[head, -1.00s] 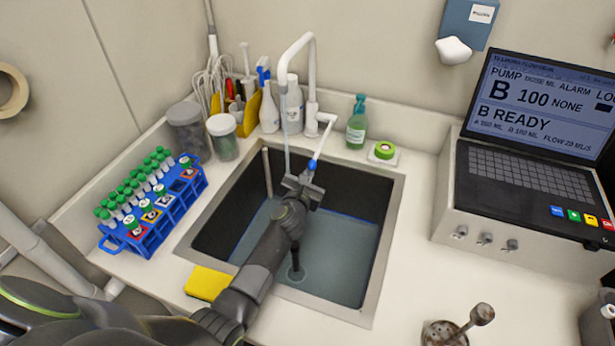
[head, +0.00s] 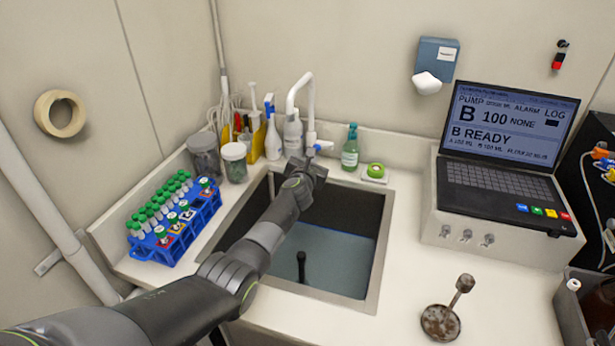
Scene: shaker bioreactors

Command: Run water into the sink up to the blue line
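The sink (head: 376,262) has dark walls and a metal rim. Blue-grey water (head: 335,268) stands in it. A thin blue line (head: 350,234) shows faintly on the far wall, close to the water's edge; I cannot tell the exact gap. The white faucet (head: 311,100) arches over the back of the sink, with a blue-tipped lever (head: 326,146) at its side. No clear stream shows under the spout; my arm hides part of that area. My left gripper (head: 312,164) is just below the lever; its fingers are not distinct. My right gripper is out of view.
A blue tube rack (head: 178,237) stands left of the sink. Jars, bottles and a green soap bottle (head: 350,150) line the back. A laptop-like pump console (head: 500,170) is at right. A dark upright pipe (head: 301,266) stands in the water.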

